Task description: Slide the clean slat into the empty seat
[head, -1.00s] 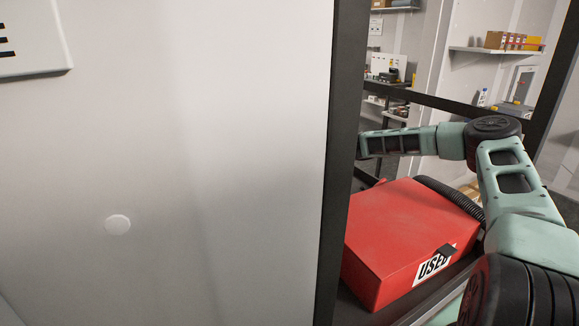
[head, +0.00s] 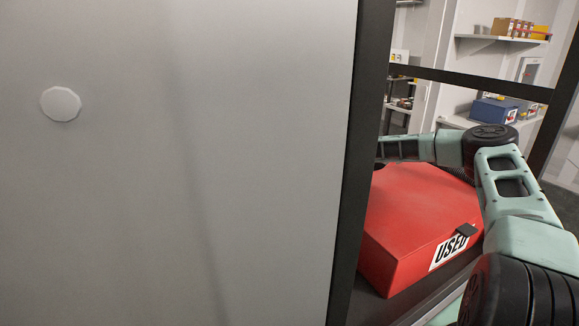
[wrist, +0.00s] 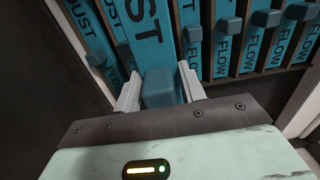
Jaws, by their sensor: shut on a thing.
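In the wrist view my gripper (wrist: 160,88) is shut on the blue-grey end block of a blue slat (wrist: 148,35). The slat runs up and away from the fingers, with lettering ending in "UST". It looks nearer and larger than the slats around it. Blue slats marked "DUST" (wrist: 92,45) stand in a rack to its left, and several marked "FLOW" (wrist: 228,35) stand to its right. I see no empty seat; the held slat and gripper cover part of the rack. I cannot tell whether the held slat's far end is inside a slot. In the head view my gripper is hidden.
A large pale panel (head: 200,200) with a white round knob (head: 61,104) fills the left of the head view, edged by a dark post (head: 362,150). A red box marked "USED" (head: 415,215) sits beside my arm. Shelves (head: 500,40) stand behind.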

